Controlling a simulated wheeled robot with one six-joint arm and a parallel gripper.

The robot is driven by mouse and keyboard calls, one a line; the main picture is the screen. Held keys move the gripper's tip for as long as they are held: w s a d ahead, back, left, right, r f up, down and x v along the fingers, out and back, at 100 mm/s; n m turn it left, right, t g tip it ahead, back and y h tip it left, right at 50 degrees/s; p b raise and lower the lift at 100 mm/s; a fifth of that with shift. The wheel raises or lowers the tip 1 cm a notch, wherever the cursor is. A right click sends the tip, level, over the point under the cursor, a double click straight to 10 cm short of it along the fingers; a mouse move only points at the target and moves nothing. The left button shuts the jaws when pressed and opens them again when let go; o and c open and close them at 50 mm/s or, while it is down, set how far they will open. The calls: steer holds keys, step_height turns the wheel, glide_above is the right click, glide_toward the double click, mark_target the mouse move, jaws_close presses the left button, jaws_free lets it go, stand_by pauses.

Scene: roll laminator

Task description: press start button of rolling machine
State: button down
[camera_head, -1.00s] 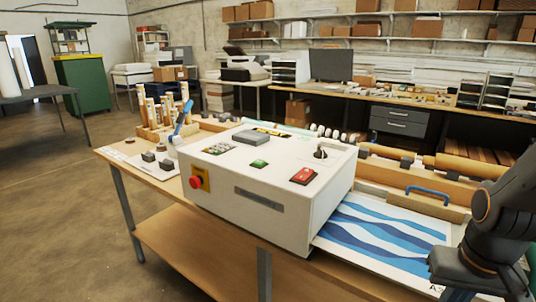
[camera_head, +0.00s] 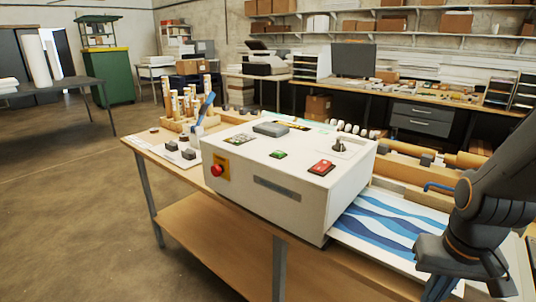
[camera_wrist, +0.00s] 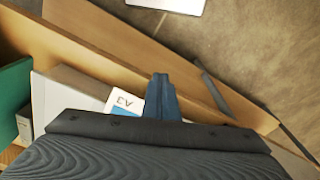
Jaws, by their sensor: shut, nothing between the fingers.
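The rolling machine's white control box (camera_head: 240,192) stands on the wooden table in the head view. Its top has a small green button (camera_head: 278,154) in the middle and a larger red switch (camera_head: 322,167) to the right. A red mushroom knob on a yellow plate (camera_head: 216,170) sits on the front face. My gripper (camera_head: 440,288) is at the lower right, right of the box and well apart from the buttons. In the wrist view its fingers (camera_wrist: 162,82) are together and empty, over the table's edge. The box's buttons are not visible in the wrist view.
A blue-wave print (camera_head: 380,225) lies right of the box, partly behind my arm. A black knob (camera_head: 339,146) rises from the box top. Wooden rollers (camera_head: 455,157) lie behind. A rack of upright tubes (camera_head: 190,104) stands at the left. Open floor (camera_head: 60,220) lies left of the table.

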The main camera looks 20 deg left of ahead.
mark_target(279, 154)
steer(key=w+a+r+n+t+p, duration=0.2)
steer(key=w+a+r+n, duration=0.1)
steer(key=w+a+r, duration=0.4)
steer(key=w+a+r+n+t+y+p, duration=0.1)
steer(key=w+a+r+n+p, duration=0.1)
steer(key=w+a+r, duration=0.4)
steer(key=w+a+r+n+t+p, duration=0.1)
steer(key=w+a+r+n+t, duration=0.1)
steer(key=w+a+r+n, duration=0.2)
steer(key=shift+w+a+r+t+p, duration=0.15)
steer(key=shift+w+a+r, duration=0.5)
steer(key=shift+a, duration=0.45)
steer(key=shift+w+a+r+t+p, duration=0.1)
steer(key=shift+w+a+r, duration=0.45)
steer(key=shift+w+a, duration=0.4)
steer(key=shift+w+a+r+t+p, duration=0.15)
steer(key=shift+w+a+r, duration=0.45)
steer(key=shift+a, duration=0.65)
steer(key=w+a+r+n+y, duration=0.1)
steer(key=a+r+n, duration=0.1)
steer(key=a, duration=0.5)
steer(key=w+a+r+n+t+y, duration=0.1)
steer(key=a+r, duration=0.4)
steer(key=a, duration=0.1)
steer(key=shift+w+a+r+n, duration=0.2)
steer(key=shift+a+r+n, duration=0.1)
steer(key=shift+a+n, duration=0.1)
steer(key=shift+d+f, duration=0.1)
steer(key=shift+f, duration=0.05)
